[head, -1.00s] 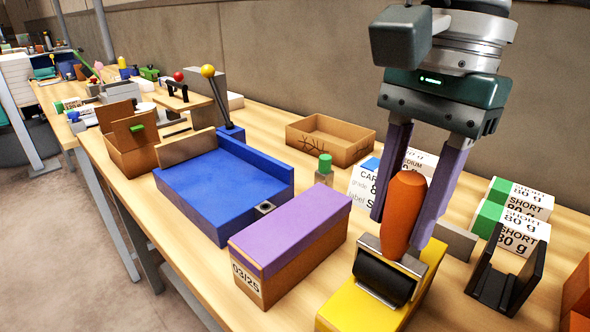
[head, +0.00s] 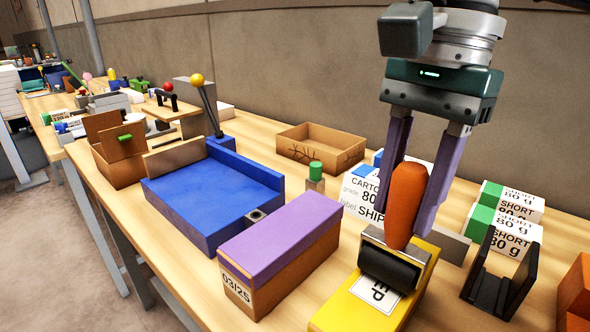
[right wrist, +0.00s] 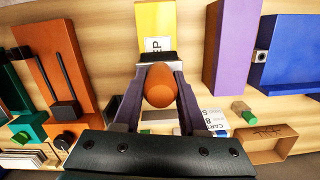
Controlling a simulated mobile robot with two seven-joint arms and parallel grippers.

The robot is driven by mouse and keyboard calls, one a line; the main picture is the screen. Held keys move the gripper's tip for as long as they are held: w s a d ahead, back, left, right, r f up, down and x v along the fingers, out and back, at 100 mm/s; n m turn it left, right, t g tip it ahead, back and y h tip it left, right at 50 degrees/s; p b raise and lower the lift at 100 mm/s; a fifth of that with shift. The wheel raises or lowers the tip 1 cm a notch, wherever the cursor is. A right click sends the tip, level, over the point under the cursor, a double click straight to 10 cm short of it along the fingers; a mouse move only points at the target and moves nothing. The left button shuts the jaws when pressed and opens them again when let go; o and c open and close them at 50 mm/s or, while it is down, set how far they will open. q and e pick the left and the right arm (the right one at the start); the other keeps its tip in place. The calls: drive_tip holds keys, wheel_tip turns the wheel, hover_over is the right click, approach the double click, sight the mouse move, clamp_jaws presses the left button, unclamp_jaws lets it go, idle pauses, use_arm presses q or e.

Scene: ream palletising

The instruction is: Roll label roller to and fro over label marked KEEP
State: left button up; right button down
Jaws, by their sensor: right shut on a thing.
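My right gripper (head: 412,228) is shut on the orange handle (head: 406,205) of the label roller, which stands nearly upright. The black roller drum (head: 388,270) in its metal frame is over the top of a yellow ream box (head: 345,309) and appears to touch it. In the right wrist view the label (right wrist: 156,45) shows beyond the orange handle (right wrist: 160,85), on the yellow box (right wrist: 155,17). My left gripper is not in view.
A purple-topped box (head: 280,235) stands close left of the yellow one, with a blue tray (head: 210,190) beyond. A black holder (head: 502,275) and green-and-white reams (head: 512,240) are at right. An open carton (head: 320,148) stands behind.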

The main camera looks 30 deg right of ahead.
drive_tip(key=shift+s+a, duration=0.35)
drive_tip(key=shift+a, duration=0.5)
drive_tip(key=shift+s+a, duration=0.35)
drive_tip(key=shift+a, duration=0.45)
drive_tip(key=shift+d, duration=0.1)
drive_tip(key=shift+w+d+b, duration=0.4)
drive_tip(key=shift+d+b, duration=0.15)
drive_tip(key=shift+d, duration=0.3)
drive_tip(key=shift+w+d+b, duration=0.3)
drive_tip(key=shift+d, duration=0.45)
drive_tip(key=shift+a, duration=0.1)
drive_tip(key=shift+s+a, duration=0.35)
drive_tip(key=shift+a, duration=0.45)
drive_tip(key=shift+s+a, duration=0.35)
drive_tip(key=shift+a, duration=0.45)
